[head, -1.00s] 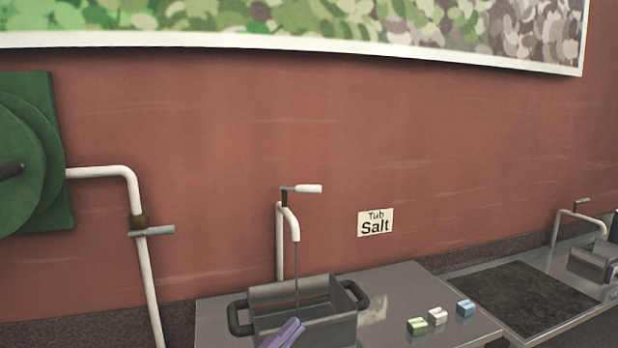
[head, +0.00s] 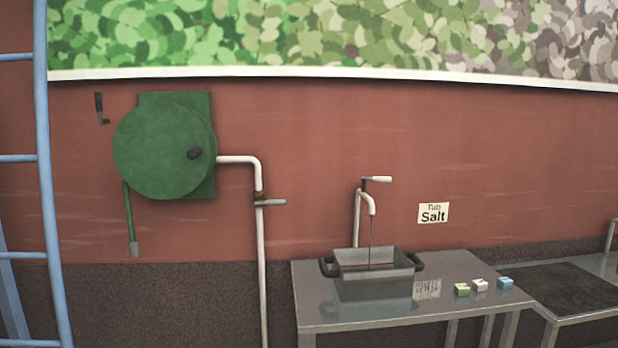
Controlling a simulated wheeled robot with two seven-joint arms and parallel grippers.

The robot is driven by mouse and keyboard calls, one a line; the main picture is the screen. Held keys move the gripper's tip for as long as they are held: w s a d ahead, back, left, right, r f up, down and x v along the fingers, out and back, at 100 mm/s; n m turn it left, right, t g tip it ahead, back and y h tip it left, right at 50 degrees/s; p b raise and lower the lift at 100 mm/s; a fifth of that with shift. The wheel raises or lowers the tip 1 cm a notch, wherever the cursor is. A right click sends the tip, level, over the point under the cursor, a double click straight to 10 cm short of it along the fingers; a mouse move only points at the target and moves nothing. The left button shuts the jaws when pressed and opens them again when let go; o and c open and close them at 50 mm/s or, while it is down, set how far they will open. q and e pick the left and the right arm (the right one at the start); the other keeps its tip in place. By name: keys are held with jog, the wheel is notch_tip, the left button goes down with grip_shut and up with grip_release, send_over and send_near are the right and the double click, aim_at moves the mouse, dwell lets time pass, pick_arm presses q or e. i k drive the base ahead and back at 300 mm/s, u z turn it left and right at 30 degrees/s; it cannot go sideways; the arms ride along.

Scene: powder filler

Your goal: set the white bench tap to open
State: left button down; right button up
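The bench tap (head: 358,215) has a white upright pipe, a curved white spout and a white-tipped lever (head: 378,179) on top that points right. It stands at the back of the metal bench (head: 450,268). A thin dark line (head: 370,240) runs from the spout down into a grey tub (head: 372,290) with dark side handles; I cannot tell whether it is a stream. Neither of my grippers is in view.
A green wall-mounted drum (head: 155,150) feeds a white pipe (head: 261,240) with a grey lever (head: 271,202). A blue ladder (head: 46,170) stands at the left. Green (head: 462,289), white (head: 480,285) and blue (head: 505,283) blocks lie right of the tub. A "Tub Salt" sign (head: 433,213) hangs above.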

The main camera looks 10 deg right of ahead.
aim_at(376, 179)
jog(key=z, duration=1.2)
jog(key=i, duration=1.05)
jog(key=u, duration=0.05)
